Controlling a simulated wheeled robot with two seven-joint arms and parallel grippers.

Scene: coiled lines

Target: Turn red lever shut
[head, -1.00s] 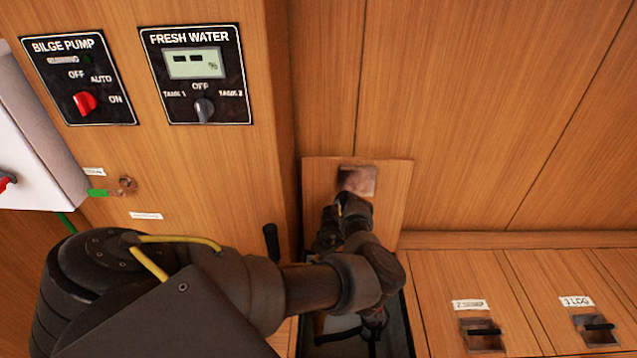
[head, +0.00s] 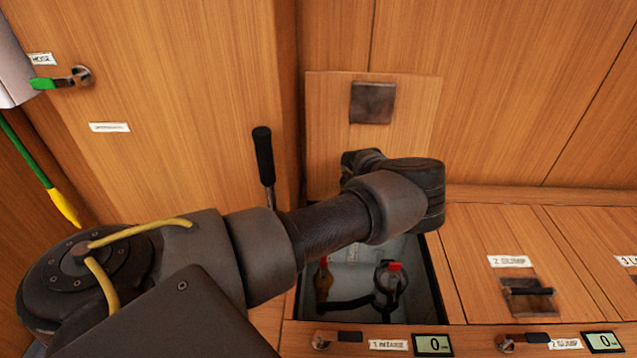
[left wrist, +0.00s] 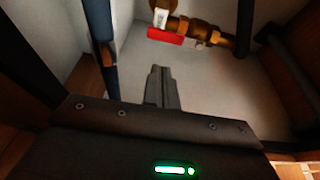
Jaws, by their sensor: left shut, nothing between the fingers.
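The red lever (left wrist: 165,36) shows in the left wrist view on a brass valve and pipe (left wrist: 195,30), with a white tag (left wrist: 163,10) beside it. My left gripper (left wrist: 160,72) is shut and empty. Its tips point toward the lever and appear apart from it. In the head view my left forearm and wrist reach over the open floor compartment (head: 428,290), and the gripper itself is hidden. A small red and brass part (head: 323,278) shows at the compartment's left side; I cannot tell whether it is the lever. My right gripper is not in view.
The raised hatch lid (head: 330,120) leans behind the opening. A black-handled lever (head: 263,155) stands to its left. A red-topped round fitting (head: 390,285) and a dark hose (head: 345,305) are inside. A dark blue post (left wrist: 103,45) is left of the gripper.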

